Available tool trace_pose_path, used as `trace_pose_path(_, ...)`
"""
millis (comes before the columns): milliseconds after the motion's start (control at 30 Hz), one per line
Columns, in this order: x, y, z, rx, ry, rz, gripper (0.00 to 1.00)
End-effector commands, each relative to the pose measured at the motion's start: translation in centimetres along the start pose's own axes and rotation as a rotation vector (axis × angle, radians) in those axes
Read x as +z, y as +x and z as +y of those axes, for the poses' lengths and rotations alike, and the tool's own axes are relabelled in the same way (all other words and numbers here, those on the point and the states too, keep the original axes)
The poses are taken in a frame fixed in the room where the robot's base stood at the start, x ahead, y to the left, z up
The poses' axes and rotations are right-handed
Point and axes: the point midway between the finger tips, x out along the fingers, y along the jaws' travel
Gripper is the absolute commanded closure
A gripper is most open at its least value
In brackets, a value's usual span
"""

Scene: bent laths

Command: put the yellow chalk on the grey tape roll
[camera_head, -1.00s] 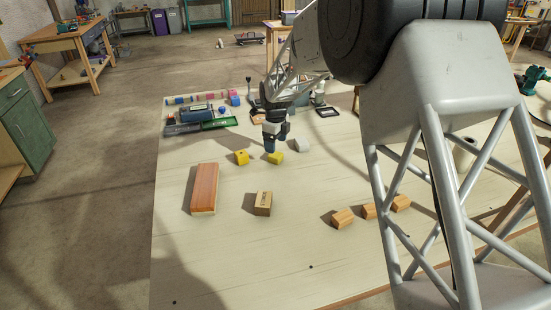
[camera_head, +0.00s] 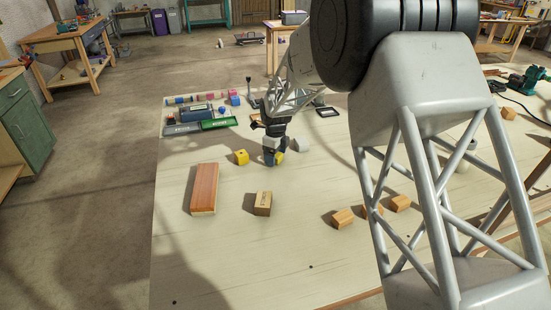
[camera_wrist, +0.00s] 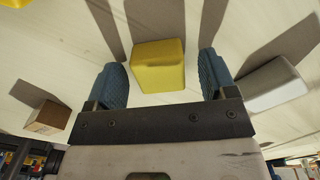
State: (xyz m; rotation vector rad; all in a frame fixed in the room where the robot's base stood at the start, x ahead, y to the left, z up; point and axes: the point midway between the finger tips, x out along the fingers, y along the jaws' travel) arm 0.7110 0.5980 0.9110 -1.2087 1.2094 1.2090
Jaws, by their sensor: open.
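A yellow block (camera_head: 279,158), which I take to be the yellow chalk, stands on the pale table at my gripper (camera_head: 270,160). In the wrist view this yellow block (camera_wrist: 158,66) lies between the tips of my two blue fingers, with a gap on either side. My gripper is open and low over the table. A light grey piece (camera_head: 302,145), perhaps the grey tape roll, lies just right of my gripper. It also shows to the right of the right finger in the wrist view (camera_wrist: 272,86); no hole is visible in it.
A second yellow block (camera_head: 241,157) with a dark spot stands to the left. A reddish plank (camera_head: 204,188), a tan block (camera_head: 263,203) and several small wooden blocks (camera_head: 343,217) lie nearer. The front left table is clear.

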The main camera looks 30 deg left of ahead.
Motion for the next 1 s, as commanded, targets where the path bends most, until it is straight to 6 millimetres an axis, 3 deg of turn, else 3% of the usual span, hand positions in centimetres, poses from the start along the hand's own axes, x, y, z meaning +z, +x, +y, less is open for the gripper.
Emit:
trace_pose_path(633,0.01,0.45,-0.01,0.0,0.0,0.0,0.22)
trace_pose_path(1000,0.01,0.44,-0.02,0.0,0.0,0.0,0.79)
